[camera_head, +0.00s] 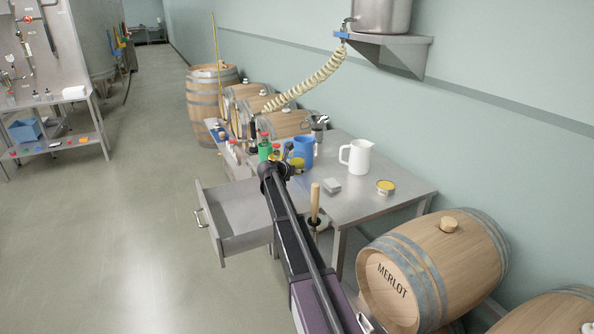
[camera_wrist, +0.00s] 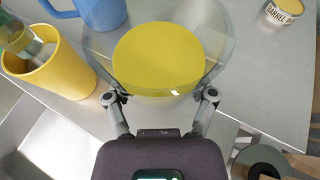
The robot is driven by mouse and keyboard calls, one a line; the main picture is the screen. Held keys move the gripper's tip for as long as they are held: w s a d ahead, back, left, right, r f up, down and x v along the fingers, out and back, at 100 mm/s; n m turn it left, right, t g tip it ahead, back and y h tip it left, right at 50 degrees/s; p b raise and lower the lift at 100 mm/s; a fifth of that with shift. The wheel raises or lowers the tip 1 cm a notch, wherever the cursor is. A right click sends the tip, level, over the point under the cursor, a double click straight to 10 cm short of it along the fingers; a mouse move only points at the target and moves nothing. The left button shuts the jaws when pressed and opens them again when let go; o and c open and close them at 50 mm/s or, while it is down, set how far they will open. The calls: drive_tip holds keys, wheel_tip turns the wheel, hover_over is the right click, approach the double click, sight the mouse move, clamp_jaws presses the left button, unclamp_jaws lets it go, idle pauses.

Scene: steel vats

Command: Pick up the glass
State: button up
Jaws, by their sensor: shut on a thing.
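The glass (camera_wrist: 222,48) is clear and round, with a yellow fill that shows as a wide disc, in the wrist view. My gripper (camera_wrist: 159,96) has one finger on each side of the near part of the glass and is shut on it. The table top shows through the clear wall. In the head view my gripper (camera_head: 284,165) is at the left side of the steel table, and my arm hides most of the glass there. I cannot tell whether the glass touches the table.
A yellow cup (camera_wrist: 52,68) and a blue jug (camera_head: 303,150) stand close by on the steel table (camera_head: 350,208). A white jug (camera_head: 356,157) and a yellow tin (camera_head: 385,187) stand further right. An open drawer (camera_head: 240,215) sticks out at left. A Merlot barrel (camera_head: 440,260) lies at right.

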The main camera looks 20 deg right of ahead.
drive_tip(key=shift+r+p, duration=0.5)
drive_tip(key=shift+r, duration=0.15)
idle(0.8)
wheel_tip(320, 180, up, 17)
drive_tip(key=p, duration=1.7)
drive_tip(key=shift+s, duration=0.25)
